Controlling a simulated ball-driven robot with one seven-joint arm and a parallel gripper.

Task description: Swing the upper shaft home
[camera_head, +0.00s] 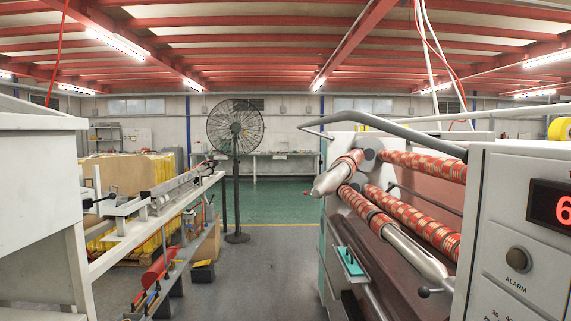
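The rewinding machine (360,262) stands on the right. Several grey shafts with red and tan patterned tape rolls show at its near side. One upper shaft (327,182) sticks out toward the lower left, its bare grey end tilted down and clear of the machine. Another upper shaft (425,166) runs right under the grey bar, its right end hidden by the control cabinet. My gripper is not in view.
The control cabinet (510,285) with a red display blocks the right foreground. A teal block (350,262) sits low on the machine. A long rack (160,212) and a grey cabinet (40,180) line the left. The aisle floor (262,275) is clear up to the fan (236,128).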

